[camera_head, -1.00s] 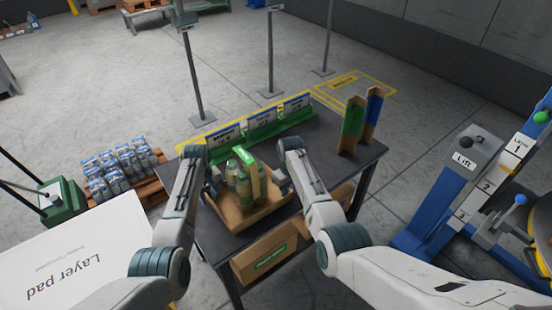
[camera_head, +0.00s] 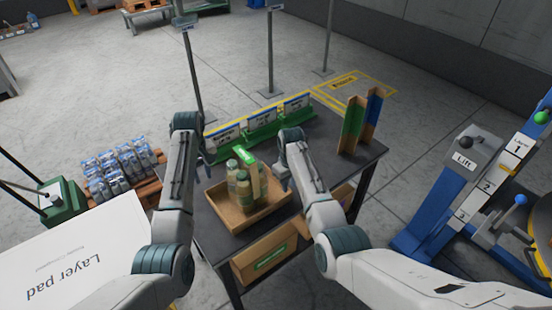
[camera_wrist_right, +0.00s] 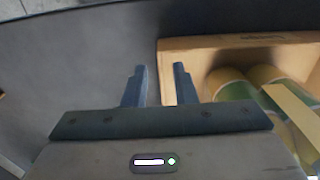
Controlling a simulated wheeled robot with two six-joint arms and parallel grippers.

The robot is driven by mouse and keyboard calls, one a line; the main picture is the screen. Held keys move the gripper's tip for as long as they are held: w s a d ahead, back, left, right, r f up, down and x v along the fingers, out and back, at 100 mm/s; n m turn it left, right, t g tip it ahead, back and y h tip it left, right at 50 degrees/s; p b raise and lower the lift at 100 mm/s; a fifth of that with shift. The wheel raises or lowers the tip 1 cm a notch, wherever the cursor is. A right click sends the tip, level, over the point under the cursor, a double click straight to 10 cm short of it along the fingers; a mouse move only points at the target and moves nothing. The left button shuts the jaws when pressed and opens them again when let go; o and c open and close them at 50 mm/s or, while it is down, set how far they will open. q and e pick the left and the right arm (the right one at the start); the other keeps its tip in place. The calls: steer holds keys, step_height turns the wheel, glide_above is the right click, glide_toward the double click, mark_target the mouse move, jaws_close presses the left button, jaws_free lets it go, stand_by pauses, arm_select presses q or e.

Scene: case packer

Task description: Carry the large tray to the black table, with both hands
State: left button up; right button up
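The large tray (camera_head: 213,205) is a brown open cardboard tray resting on the black table (camera_head: 222,250). It holds several green-and-tan bottles (camera_head: 243,190) and a tan piece with a green top (camera_head: 249,165). My right gripper (camera_head: 284,178) is at the tray's right side. In the right wrist view my right gripper (camera_wrist_right: 160,84) is open, and the tray's side wall (camera_wrist_right: 165,70) shows in line with the gap between its fingers. I cannot tell whether they touch it. My left arm ends above and left of the tray; its fingers are hidden behind the wrist.
A green rack with signs (camera_head: 262,127) stands along the table's back. Green and blue corner posts (camera_head: 353,126) stand at its right. A cardboard box (camera_head: 268,258) is below the tabletop. Bottle packs (camera_head: 122,172) and a layer pad (camera_head: 80,255) lie left; a blue lift (camera_head: 450,200) stands right.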

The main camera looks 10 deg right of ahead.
step_height(320, 180, up, 9)
steer(key=shift+f, duration=0.2)
stand_by(0.5)
